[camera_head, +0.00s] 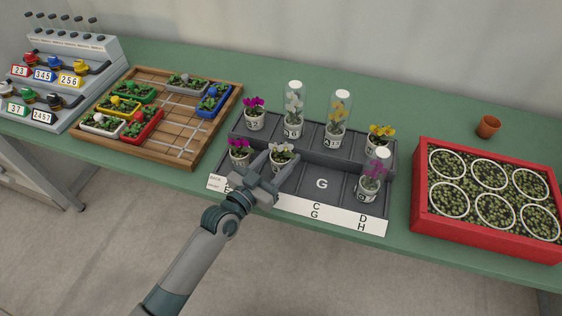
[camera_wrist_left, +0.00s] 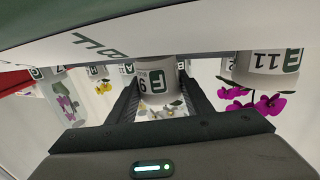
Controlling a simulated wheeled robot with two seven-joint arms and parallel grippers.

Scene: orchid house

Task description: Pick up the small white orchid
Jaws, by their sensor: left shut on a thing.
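The small white orchid (camera_head: 283,153) is in a white pot in the front row of the grey compartment tray (camera_head: 322,207), right of a magenta orchid (camera_head: 238,150). My left gripper (camera_head: 277,168) reaches it from the front, its fingers on either side of the pot and shut on it. In the left wrist view, which is upside down, the labelled white pot (camera_wrist_left: 155,75) is between the two fingers, with the white blooms below it. Whether the pot's base touches the tray floor cannot be told. My right gripper is not in view.
Glass-covered orchids (camera_head: 293,112) stand in the back row, and a covered purple one (camera_head: 373,178) stands front right. The compartment marked G is empty. A red planter box (camera_head: 420,215) is at the right, a wooden tray (camera_head: 165,155) at the left, and a terracotta pot (camera_head: 487,127) behind.

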